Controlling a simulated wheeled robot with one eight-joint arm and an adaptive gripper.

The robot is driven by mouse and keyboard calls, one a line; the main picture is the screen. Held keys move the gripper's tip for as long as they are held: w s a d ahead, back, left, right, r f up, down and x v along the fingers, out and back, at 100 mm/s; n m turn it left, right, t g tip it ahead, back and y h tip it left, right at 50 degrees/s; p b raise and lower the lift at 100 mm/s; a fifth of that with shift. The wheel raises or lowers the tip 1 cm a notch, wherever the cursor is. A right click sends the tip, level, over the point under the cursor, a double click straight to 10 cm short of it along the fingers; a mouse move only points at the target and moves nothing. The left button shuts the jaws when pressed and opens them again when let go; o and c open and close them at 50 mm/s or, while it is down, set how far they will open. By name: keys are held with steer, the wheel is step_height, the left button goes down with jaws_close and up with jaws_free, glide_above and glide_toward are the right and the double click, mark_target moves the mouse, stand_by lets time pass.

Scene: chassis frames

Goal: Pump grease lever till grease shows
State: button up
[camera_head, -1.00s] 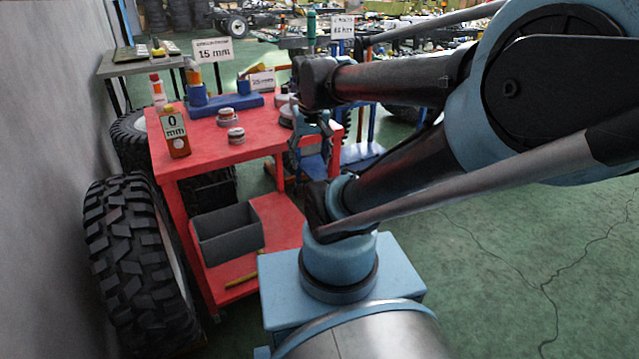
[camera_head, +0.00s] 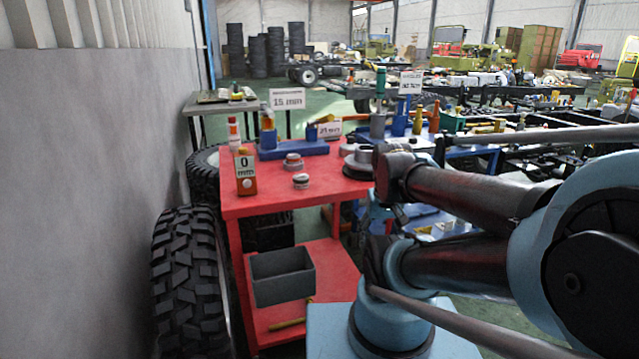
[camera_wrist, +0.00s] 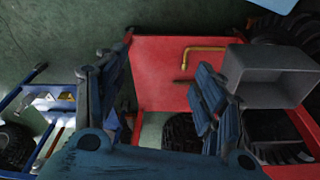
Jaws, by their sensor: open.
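A blue fixture (camera_head: 292,148) lies on the red cart top (camera_head: 340,196) in the head view, with a blue upright post topped in orange (camera_head: 268,134) on its left part and a smaller blue block (camera_head: 312,132) at its right. I cannot make out a grease lever or any grease at this size. My gripper (camera_wrist: 165,68) shows in the wrist view with its two fingers spread wide and nothing between them. Below it is the cart's lower red shelf (camera_wrist: 155,75). In the head view my gripper is small and partly hidden by my arm, at the cart's right side.
A grey bin (camera_head: 283,277) and yellow bent rod (camera_wrist: 203,49) rest on the lower shelf. A tyre (camera_head: 186,285) and wall flank the left.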

stand_by(0.3)
steer(key=c, duration=0.3)
steer(key=shift+s+r, duration=0.35)
steer(key=shift+r, duration=0.15)
steer(key=c, duration=0.5)
steer(key=w+r, duration=0.2)
steer(key=shift+a+r, duration=0.2)
steer(key=shift+r, duration=0.1)
jaws_close()
steer(key=w+a+r+t+y, duration=0.1)
steer(key=w+a+r, duration=0.1)
steer(key=w+r, duration=1)
steer(key=w+a+r+n+y, duration=0.1)
steer(key=w+a+r, duration=0.2)
steer(key=w+r, duration=0.9)
steer(key=w+a+r+t+y, duration=0.1)
steer(key=w+a+r, duration=0.1)
steer(key=w+r, duration=1)
steer(key=w, duration=0.3)
steer(key=shift+w+a+r+n+t, duration=0.15)
steer(key=shift+w+a+n+t, duration=0.15)
steer(key=shift+w+n, duration=0.1)
steer(key=shift+s, duration=0.1)
